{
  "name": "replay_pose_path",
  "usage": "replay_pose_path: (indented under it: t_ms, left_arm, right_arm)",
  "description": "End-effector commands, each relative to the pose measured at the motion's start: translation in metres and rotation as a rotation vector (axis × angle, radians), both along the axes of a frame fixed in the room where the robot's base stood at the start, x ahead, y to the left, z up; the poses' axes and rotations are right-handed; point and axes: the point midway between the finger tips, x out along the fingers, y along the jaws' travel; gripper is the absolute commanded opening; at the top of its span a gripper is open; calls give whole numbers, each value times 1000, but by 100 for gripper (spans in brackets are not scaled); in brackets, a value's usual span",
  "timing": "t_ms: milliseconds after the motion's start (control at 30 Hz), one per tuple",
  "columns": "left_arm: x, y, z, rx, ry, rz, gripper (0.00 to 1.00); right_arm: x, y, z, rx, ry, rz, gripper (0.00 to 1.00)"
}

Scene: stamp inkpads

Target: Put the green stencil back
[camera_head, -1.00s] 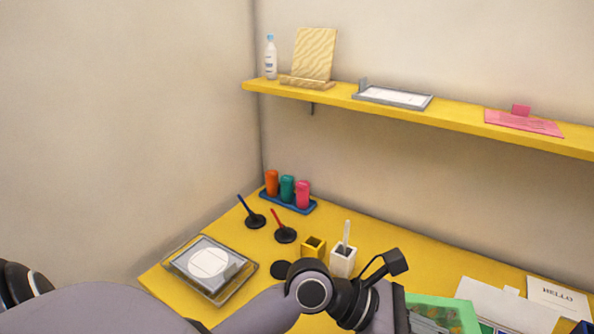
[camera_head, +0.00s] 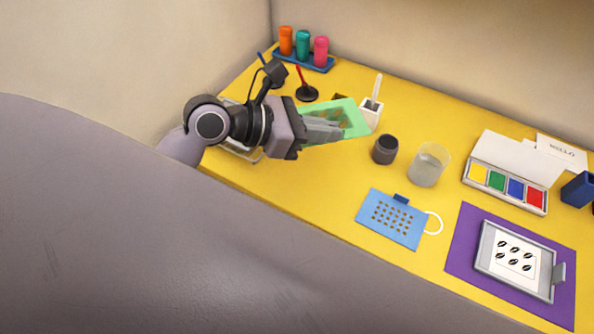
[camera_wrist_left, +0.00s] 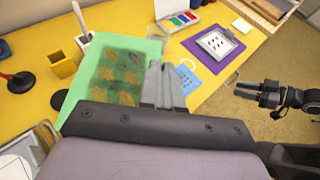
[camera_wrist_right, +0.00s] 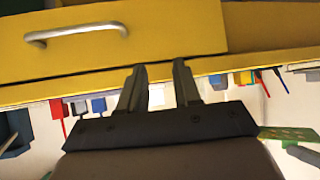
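The green stencil (camera_head: 352,112), a flat sheet with leaf-shaped cut-outs, is held above the yellow desk, close to the white pen holder in the picture. My left gripper (camera_head: 330,130) is shut on its edge. In the left wrist view the stencil (camera_wrist_left: 128,72) lies beside and behind the fingers (camera_wrist_left: 162,82), which are close together. My right gripper (camera_wrist_right: 158,85) is open and empty, facing the yellow drawer front. It also shows at the right of the left wrist view (camera_wrist_left: 272,93). A corner of the stencil (camera_wrist_right: 285,134) shows at the right wrist view's edge.
On the desk are a white pen holder (camera_head: 371,114), a dark cup (camera_head: 385,149), a clear cup (camera_head: 428,165), a blue stencil (camera_head: 392,219), an inkpad tray (camera_head: 506,206) and a purple mat (camera_head: 462,245) with a framed print. Bottles (camera_head: 303,45) stand at the back. The desk front has a drawer (camera_wrist_right: 170,30).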

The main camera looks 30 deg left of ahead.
Motion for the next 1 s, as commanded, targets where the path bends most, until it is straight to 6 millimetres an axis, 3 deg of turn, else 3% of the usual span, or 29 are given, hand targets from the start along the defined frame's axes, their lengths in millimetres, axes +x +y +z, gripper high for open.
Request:
replay_pose_path:
  t_ms: [167, 700, 1000]
  left_arm:
    - [0, 3, -10, 0, 0, 8, 0]
    - [0, 3, -144, 2, 2, 8, 0]
    - [0, 3, -174, 0, 1, 8, 0]
  right_arm:
    - [0, 0, -4, 0, 0, 0, 33]
    - [0, 0, -42, -1, 1, -1, 33]
    - [0, -1, -53, -1, 0, -1, 33]
